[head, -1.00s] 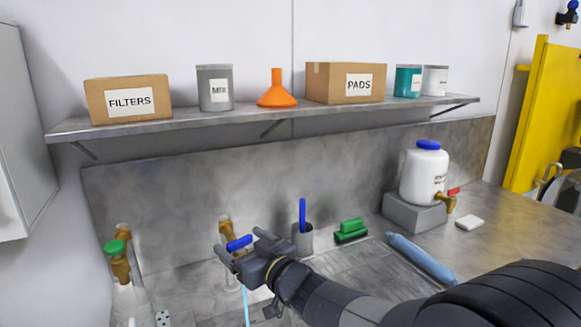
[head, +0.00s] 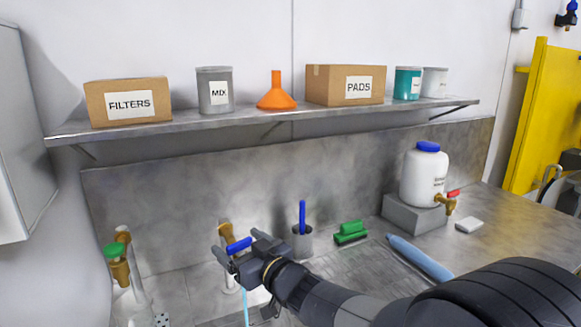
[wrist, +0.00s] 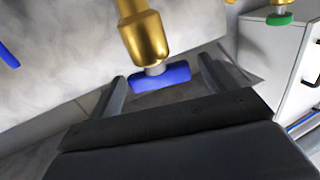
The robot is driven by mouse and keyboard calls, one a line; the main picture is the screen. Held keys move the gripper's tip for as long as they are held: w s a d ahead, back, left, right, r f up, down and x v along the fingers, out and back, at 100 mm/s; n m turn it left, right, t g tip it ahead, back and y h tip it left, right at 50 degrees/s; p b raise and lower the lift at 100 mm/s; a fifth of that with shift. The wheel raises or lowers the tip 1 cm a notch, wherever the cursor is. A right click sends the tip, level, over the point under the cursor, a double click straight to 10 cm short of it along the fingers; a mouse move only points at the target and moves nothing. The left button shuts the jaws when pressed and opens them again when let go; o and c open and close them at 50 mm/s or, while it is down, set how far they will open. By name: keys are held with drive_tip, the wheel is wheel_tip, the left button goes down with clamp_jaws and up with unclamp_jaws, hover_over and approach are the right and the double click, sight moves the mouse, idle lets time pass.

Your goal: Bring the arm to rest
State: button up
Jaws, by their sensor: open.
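My gripper (head: 236,251) is open at the brass tap with the blue handle (head: 239,245), above the sink area. In the wrist view the blue handle (wrist: 160,76) lies between the two spread fingers, with the brass tap body (wrist: 145,35) beyond it. I cannot tell whether a finger touches the handle. A thin light-blue stream shows below the tap (head: 245,305). My arm reaches in from the lower right of the head view.
A green-handled tap (head: 115,251) stands to the left. A loaded shelf (head: 280,118) runs above.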

drive_tip(key=v, duration=1)
drive_tip(key=x, duration=1)
drive_tip(key=shift+w+a, duration=0.25)
drive_tip(key=shift+a, duration=0.1)
drive_tip(key=shift+f+b, duration=0.2)
drive_tip(key=shift+b, duration=0.4)
drive_tip(key=shift+s+d+r+m+t+h+b, duration=0.1)
drive_tip(key=shift+m+t+h+b, duration=0.2)
drive_tip(key=shift+m+t+h, duration=0.1)
drive_tip(key=shift+r+m+t+h+b, duration=0.1)
drive_tip(key=shift+m+t+h+b, duration=0.2)
drive_tip(key=shift+m+t+h, duration=0.15)
drive_tip(key=shift+r+m+t+h+p, duration=0.2)
drive_tip(key=shift+m+t+h+p, duration=0.15)
drive_tip(key=shift+m+h+p, duration=0.35)
drive_tip(key=shift+t+h+p, duration=0.3)
drive_tip(key=shift+h+p, duration=0.35)
drive_tip(key=shift+p, duration=0.4)
